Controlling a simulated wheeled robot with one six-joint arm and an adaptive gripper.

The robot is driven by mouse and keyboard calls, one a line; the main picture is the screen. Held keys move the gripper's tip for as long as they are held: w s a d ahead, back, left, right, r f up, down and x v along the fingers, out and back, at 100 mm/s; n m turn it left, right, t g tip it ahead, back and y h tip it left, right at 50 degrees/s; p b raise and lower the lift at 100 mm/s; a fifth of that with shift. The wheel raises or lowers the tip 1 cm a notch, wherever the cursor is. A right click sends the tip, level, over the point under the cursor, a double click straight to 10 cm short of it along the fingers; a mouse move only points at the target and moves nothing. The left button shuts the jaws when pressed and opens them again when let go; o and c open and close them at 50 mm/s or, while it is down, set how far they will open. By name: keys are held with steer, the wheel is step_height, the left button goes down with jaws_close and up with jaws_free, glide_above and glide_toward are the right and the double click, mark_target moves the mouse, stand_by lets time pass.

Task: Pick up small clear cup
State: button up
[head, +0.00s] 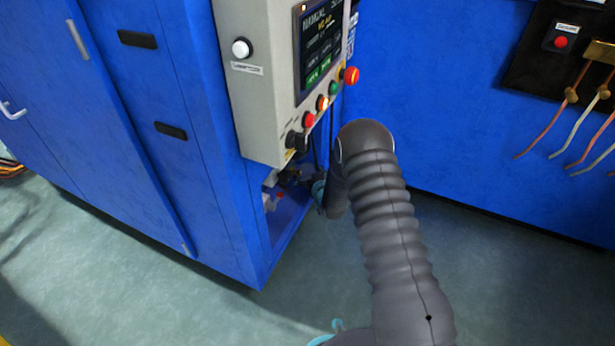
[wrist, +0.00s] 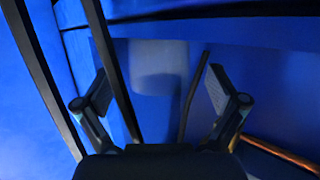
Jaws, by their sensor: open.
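My gripper (wrist: 159,75) is open in the wrist view, with its two fingers spread apart and nothing held between them. A pale, blurred, translucent shape (wrist: 158,62) shows beyond the gap between the fingers, against blue. I cannot tell whether it is the small clear cup. No cup can be made out in the head view. There, my arm reaches toward the opening under the control panel, and the gripper is mostly hidden in the dark area there.
A blue cabinet (head: 150,110) carries a grey control panel (head: 250,105) with a screen and buttons. Its lower opening (head: 285,220) is tight around my arm. Dark bars (wrist: 112,70) run close by in the wrist view. A copper-coloured rod (wrist: 282,154) lies at lower right. Floor in front is clear.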

steer(key=shift+x, duration=1)
steer(key=c, duration=1.1)
